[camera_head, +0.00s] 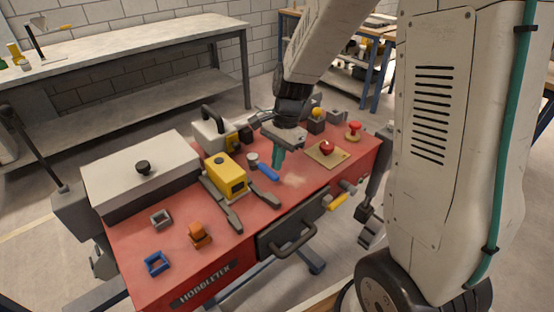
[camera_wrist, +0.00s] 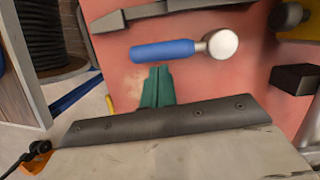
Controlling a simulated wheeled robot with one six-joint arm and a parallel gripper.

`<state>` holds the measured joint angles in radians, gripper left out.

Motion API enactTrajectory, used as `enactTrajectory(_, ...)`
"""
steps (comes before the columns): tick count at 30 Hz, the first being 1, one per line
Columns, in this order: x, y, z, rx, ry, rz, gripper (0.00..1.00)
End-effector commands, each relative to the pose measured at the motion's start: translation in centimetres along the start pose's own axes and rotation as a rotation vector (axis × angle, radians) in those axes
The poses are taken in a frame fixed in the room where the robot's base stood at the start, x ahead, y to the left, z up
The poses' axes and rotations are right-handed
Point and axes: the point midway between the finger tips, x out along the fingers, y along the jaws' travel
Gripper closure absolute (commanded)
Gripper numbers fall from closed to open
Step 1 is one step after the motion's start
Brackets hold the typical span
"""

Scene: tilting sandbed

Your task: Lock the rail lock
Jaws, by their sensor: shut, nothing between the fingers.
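A lever with a blue handle (camera_head: 268,172) and a round silver head lies on the red bench top, right of the yellow block; it looks like the rail lock, though no label shows. In the wrist view the blue handle (camera_wrist: 162,51) points left from its silver head (camera_wrist: 221,43), close to a dark grey rail (camera_wrist: 165,9). My gripper (camera_head: 278,162) has teal fingers, pressed together and empty, pointing down beside the lever. In the wrist view the fingertips (camera_wrist: 158,72) are just below the blue handle, with a narrow gap in the picture. I cannot tell their height above the bench.
A yellow block (camera_head: 225,177) sits by the dark rails. A lidded grey box (camera_head: 140,175), an orange piece (camera_head: 199,236) and a blue square ring (camera_head: 157,263) are left. The red front-middle surface is clear.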

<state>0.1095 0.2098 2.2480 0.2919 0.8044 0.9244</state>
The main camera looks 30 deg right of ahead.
Motion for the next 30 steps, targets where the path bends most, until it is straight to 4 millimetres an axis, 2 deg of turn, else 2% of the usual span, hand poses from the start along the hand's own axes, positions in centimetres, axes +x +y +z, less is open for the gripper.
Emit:
enactTrajectory(6, -1.4, 0.3, -2.9, -0.002, 0.001, -0.001, 1.00)
enactTrajectory(12, -6.3, 0.2, -2.7, -0.009, 0.004, -0.004, 1.00)
enactTrajectory(18, -9.8, 0.3, -2.6, -0.011, 0.003, -0.002, 1.00)
enactTrajectory(24, -11.2, 0.4, -2.6, -0.010, 0.001, 0.001, 1.00)
enactTrajectory(30, -11.4, 0.4, -2.6, -0.010, 0.001, 0.001, 1.00)
